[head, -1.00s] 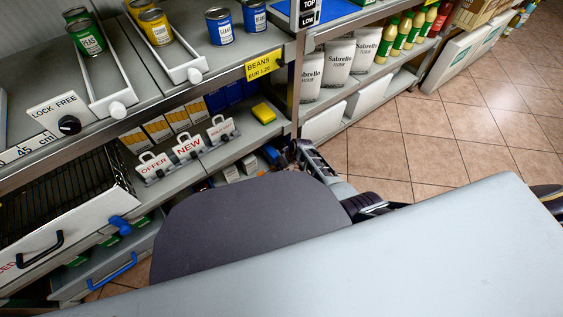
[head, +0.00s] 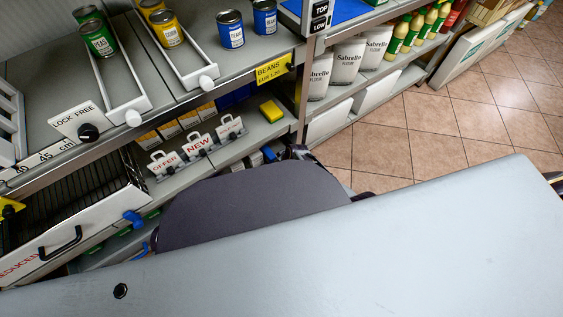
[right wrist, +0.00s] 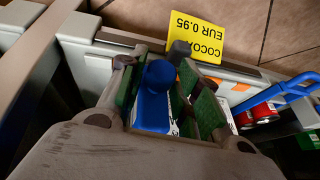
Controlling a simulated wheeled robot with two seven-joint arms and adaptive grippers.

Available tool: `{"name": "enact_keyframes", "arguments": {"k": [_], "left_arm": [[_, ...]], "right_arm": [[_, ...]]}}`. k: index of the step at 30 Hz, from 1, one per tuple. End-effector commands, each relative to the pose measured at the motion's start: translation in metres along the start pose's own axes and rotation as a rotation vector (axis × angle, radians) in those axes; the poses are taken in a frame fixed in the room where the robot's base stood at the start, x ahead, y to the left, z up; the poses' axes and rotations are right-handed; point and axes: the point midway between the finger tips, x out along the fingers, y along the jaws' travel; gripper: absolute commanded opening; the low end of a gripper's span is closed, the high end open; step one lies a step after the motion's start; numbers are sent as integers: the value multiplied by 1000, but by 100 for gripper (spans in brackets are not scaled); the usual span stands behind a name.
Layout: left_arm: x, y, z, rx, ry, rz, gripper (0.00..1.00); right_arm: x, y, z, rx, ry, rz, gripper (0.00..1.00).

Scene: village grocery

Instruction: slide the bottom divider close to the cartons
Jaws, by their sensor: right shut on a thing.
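In the right wrist view my right gripper (right wrist: 158,82) has its green-padded fingers closed around a blue piece with a rounded end (right wrist: 158,76), which looks like the front of the bottom divider. The divider's length is hidden behind the fingers and wrist. I cannot make out the cartons clearly; a small white-and-blue patch beside the blue piece may be part of one. In the head view my right gripper is hidden behind my grey arm parts, at the lower shelf. My left gripper is not in view.
A yellow cocoa price card (right wrist: 198,38) hangs on the shelf front close to the fingers. Red cans (right wrist: 265,112) and a blue handle (right wrist: 290,92) are at the right. The tiled floor (head: 440,130) is clear.

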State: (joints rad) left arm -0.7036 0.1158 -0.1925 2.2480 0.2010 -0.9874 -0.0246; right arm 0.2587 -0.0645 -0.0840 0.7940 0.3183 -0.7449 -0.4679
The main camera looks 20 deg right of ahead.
Motion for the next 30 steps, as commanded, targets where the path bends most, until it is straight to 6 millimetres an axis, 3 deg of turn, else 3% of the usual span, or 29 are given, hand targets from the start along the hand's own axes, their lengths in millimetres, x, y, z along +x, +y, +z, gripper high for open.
{"name": "enact_keyframes", "arguments": {"k": [9,10,14,30], "left_arm": [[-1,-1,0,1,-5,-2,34],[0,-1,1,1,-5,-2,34],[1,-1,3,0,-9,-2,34],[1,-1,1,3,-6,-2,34]], "right_arm": [[1,-2,0,2,1,0,0],[1,-2,0,2,1,0,34],[0,-2,0,1,1,0,49],[-2,-1,0,0,1,1,49]]}}
